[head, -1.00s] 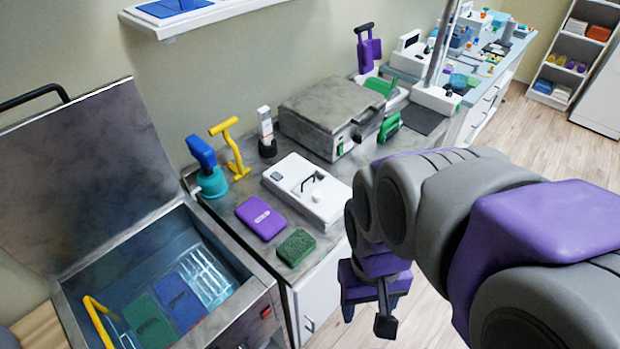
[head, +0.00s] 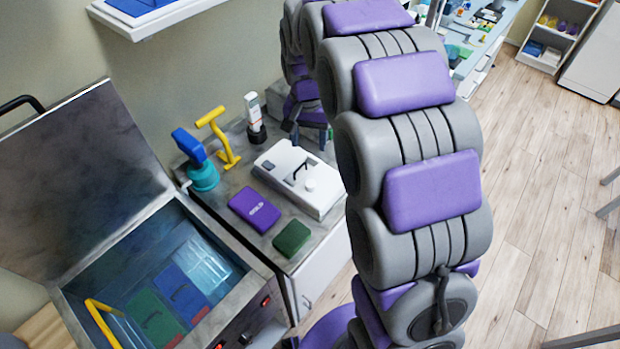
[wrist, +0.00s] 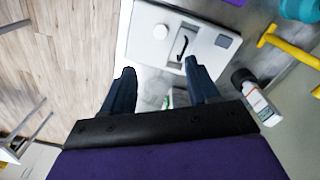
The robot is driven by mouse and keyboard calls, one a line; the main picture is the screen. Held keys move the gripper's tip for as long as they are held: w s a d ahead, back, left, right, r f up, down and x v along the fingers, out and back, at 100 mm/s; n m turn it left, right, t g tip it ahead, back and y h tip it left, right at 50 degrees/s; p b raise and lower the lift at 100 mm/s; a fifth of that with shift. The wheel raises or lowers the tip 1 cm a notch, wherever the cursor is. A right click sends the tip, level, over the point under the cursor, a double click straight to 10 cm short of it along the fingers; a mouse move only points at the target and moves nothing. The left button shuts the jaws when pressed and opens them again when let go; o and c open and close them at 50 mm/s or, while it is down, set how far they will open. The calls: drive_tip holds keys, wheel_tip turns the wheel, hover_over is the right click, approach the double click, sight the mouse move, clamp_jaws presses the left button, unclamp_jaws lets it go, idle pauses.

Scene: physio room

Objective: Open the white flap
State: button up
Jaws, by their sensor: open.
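The white flap appears to be the flat white top of a low unit (head: 290,158) on the counter. It lies flat, with a dark curved handle (head: 301,170) and a round white knob (head: 310,184). In the wrist view the white top (wrist: 150,48) is just beyond the fingertips, with its dark handle (wrist: 181,48) between their lines. My gripper (wrist: 160,78) is open and empty, its two dark fingers apart from the handle. In the head view my arm covers much of the counter behind the unit, and the fingertips are hard to make out.
A purple box (head: 254,208) and a green block (head: 292,237) lie beside the unit. A yellow T-handled tool (head: 219,135), a teal-based blue tool (head: 200,170) and a white bottle (head: 254,112) stand behind. An open metal tub (head: 240,285) is at left.

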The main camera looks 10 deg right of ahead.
sight(310, 183)
wheel_tip(310, 183, down, 18)
drive_tip(key=b, duration=0.4)
drive_tip(key=shift+d+r, duration=0.15)
drive_tip(key=shift+r, duration=0.1)
drive_tip(key=shift+c, duration=0.2)
clamp_jaws()
idle(0.3)
